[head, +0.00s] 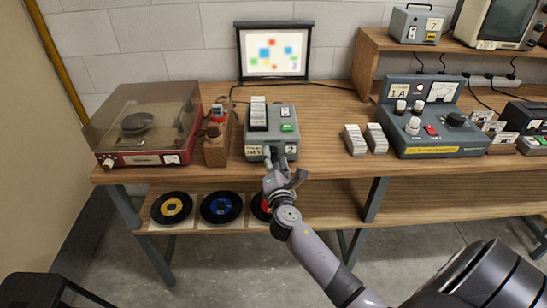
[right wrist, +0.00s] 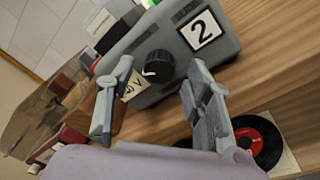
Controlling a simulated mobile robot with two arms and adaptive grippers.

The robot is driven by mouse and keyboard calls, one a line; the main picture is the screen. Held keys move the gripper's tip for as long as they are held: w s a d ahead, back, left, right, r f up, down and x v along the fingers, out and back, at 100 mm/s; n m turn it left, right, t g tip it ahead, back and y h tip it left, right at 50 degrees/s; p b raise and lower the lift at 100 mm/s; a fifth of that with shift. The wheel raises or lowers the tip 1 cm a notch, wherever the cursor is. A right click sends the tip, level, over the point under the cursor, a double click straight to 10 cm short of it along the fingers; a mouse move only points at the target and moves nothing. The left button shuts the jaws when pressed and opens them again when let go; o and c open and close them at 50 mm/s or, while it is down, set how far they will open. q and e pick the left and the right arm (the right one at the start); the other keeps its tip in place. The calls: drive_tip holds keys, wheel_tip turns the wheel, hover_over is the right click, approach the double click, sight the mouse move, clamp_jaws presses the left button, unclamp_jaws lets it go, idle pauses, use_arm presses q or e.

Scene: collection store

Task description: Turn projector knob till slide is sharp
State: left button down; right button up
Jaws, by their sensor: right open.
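The grey projector (head: 285,115) stands near the front edge of the wooden table, marked with a 2. Its round black knob (right wrist: 158,65) shows on the front face in the right wrist view, with a white pointer mark; in the head view my gripper largely covers it. The screen (head: 290,68) behind shows coloured patches with soft, blurred edges. My right gripper (head: 284,170) is open in front of the projector. In the right wrist view its fingers (right wrist: 160,82) stand on either side of the knob; I cannot tell whether they touch it. My left gripper is not in view.
A red record player (head: 140,130) and a wooden holder with bottles (head: 216,148) stand left of the projector. White slide boxes (head: 356,140) and a grey control unit (head: 430,135) stand right. Records (head: 221,207) lie on the lower shelf. Bare tabletop separates projector and slide boxes.

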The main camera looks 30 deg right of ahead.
drive_tip(key=shift+w+d, duration=0.2)
drive_tip(key=shift+w, duration=0.1)
drive_tip(key=shift+c, duration=0.3)
clamp_jaws()
